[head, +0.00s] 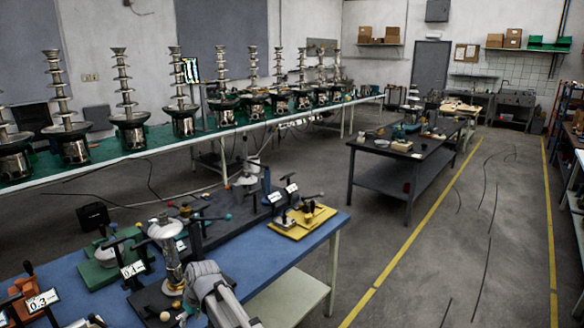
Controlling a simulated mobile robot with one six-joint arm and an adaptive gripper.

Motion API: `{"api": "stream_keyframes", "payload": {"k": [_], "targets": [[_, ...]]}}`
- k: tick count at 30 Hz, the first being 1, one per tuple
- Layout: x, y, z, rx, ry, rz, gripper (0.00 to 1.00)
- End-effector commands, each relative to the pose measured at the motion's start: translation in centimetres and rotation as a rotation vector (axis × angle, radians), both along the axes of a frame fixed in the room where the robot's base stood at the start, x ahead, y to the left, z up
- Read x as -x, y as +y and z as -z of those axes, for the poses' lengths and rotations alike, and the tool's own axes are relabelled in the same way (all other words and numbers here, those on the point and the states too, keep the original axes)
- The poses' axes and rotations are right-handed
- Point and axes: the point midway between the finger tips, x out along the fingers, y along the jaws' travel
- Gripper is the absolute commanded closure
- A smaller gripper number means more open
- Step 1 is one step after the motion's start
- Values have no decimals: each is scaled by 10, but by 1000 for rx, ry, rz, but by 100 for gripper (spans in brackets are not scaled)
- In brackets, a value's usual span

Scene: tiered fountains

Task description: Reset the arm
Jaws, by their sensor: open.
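Part of my arm, a grey rounded joint and link, rises from the bottom edge in the head view over the front of the blue-topped workbench (285,262). I do not make out my gripper's fingers in this view. A shiny metal column (170,262) stands just left of the arm on a dark base; whether they touch is unclear. The bench also bears a yellow fixture plate (318,222), a green fixture (97,275) and an orange clamp (28,290) beside a "0.3" label (43,301).
A long green-topped table (160,140) carries a row of tiered fountains (128,130) behind the bench. A dark table (388,150) stands right of centre. Shelving (570,110) is at the right edge. The floor between the yellow lines (412,236) is open, with thin dark cables lying on it.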

Motion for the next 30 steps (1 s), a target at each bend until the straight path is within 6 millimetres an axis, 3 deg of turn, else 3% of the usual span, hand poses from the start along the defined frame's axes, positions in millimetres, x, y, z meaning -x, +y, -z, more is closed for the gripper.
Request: {"api": "stream_keyframes", "payload": {"k": [1, 3, 14, 23, 30], "targets": [[-1, -26, 1, 13, 6, 38, 45], [-6, -55, 3, 30, 14, 82, 45], [-8, -196, 9, 116, 59, 321, 45], [13, -305, 12, 184, 103, 524, 45], [42, -383, 15, 236, 143, 688, 45]]}}
